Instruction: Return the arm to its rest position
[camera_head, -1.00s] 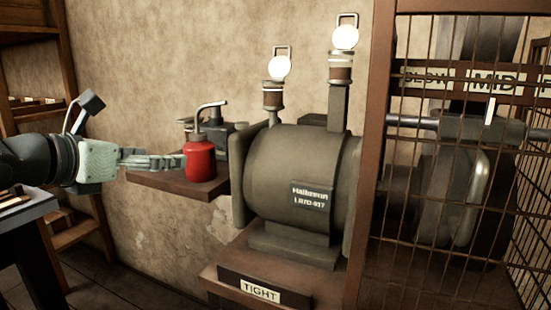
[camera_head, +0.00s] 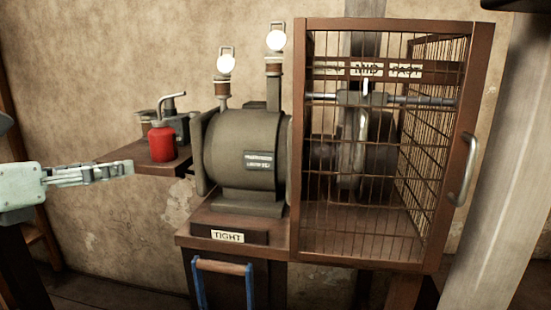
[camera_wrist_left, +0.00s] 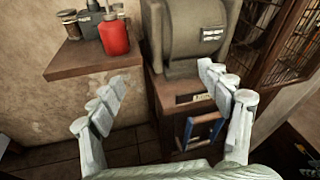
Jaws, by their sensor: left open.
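My left gripper (camera_head: 128,169) comes in from the left in the head view, to the left of the red oil can and in front of the small shelf. It is open and empty; its two spread fingers also show in the left wrist view (camera_wrist_left: 160,100), with nothing between them but the machine's stand and floor beyond. The red oil can (camera_head: 162,142) stands upright on the wooden wall shelf (camera_head: 150,176), apart from the gripper, and shows at the top of the left wrist view (camera_wrist_left: 113,35). My right gripper is not in view.
A grey machine drum (camera_head: 245,150) sits on a wooden bench with a "TIGHT" label (camera_head: 227,236). A wire cage (camera_head: 375,235) with a metal handle (camera_head: 465,170) stands right of it. A blue-framed item with a wooden grip (camera_head: 222,267) is below the bench front.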

